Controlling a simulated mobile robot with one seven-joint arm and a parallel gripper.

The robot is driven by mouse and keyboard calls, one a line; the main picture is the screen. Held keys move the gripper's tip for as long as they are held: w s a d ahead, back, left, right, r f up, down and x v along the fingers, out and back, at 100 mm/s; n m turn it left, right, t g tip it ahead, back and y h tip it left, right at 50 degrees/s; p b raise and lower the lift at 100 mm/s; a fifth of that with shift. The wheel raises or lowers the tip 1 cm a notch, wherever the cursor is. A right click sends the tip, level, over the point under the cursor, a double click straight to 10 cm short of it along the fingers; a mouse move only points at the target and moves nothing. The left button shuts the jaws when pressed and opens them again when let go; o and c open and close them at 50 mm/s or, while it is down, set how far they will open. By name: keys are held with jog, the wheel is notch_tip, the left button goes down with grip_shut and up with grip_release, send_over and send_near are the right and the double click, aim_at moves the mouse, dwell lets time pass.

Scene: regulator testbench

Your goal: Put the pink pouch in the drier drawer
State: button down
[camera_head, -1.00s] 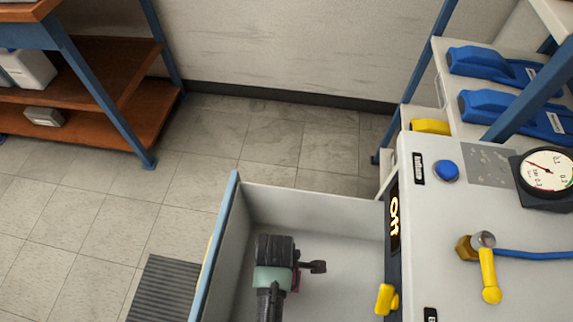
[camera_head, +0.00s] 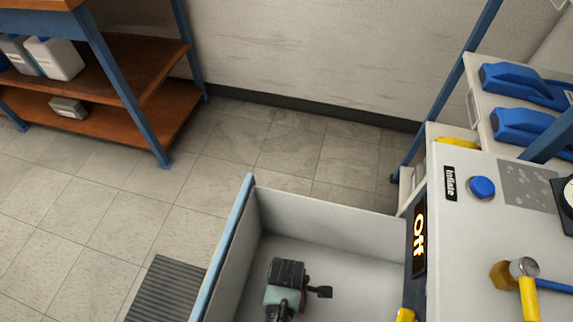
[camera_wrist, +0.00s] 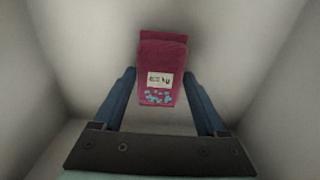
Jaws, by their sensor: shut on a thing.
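The pink pouch (camera_wrist: 158,65) is a dark pink packet with a small white label and pale blue specks. In the wrist view it sits between the two blue fingers of my gripper (camera_wrist: 160,82), which is shut on it. In the head view my gripper (camera_head: 287,288) is over the inside of the open drawer (camera_head: 335,215), a light grey box with a blue-edged front. The wrist view shows pale walls on both sides of the pouch.
A brown shelf rack (camera_head: 140,105) stands at the left. A dark floor grate (camera_head: 165,290) lies left of the drawer. The tiled floor is clear.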

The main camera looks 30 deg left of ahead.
grip_release()
jog(key=shift+f, duration=0.1)
notch_tip(320, 180, up, 12)
jog(key=p, duration=0.5)
dwell(0.3)
